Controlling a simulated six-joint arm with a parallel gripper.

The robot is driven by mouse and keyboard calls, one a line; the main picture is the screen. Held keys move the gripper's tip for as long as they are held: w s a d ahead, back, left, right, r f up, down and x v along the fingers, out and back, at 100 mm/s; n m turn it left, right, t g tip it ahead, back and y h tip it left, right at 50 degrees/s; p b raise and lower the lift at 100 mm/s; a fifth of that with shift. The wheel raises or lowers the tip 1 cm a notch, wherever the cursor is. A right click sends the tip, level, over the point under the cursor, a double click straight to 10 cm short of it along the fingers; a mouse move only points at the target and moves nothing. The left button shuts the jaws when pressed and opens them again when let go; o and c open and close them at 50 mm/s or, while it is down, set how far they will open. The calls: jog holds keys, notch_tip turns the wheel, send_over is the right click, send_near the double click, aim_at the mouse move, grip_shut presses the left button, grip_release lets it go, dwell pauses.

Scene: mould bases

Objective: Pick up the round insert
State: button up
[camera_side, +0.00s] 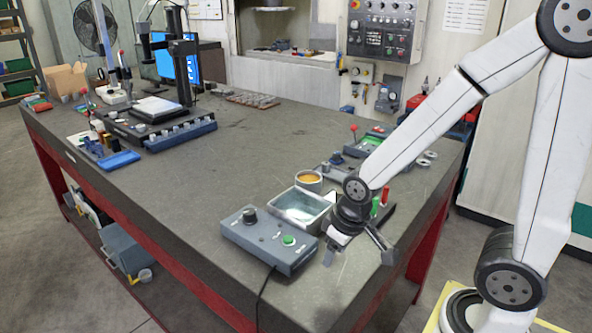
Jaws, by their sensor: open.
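My gripper (358,252) is open over the front right corner of the grey workbench (230,180), pointing down with its fingers spread apart. I see nothing held between the fingers. I cannot clearly pick out the round insert; it may be hidden behind my gripper and wrist or too small to tell. Small round metal pieces (427,157) lie at the bench's right edge, behind my forearm, and I cannot tell whether one of them is the insert. No mould base can be made out for certain.
A grey control box (268,240) with a green button and a cable stands left of my gripper. A metal tray (300,208) and a round tub with orange contents (308,181) stand behind it. A black measuring stand (180,75) is far left. The bench middle is clear.

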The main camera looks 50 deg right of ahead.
jog(key=o, duration=0.3)
jog(key=shift+o, duration=0.2)
jog(key=shift+r, duration=0.15)
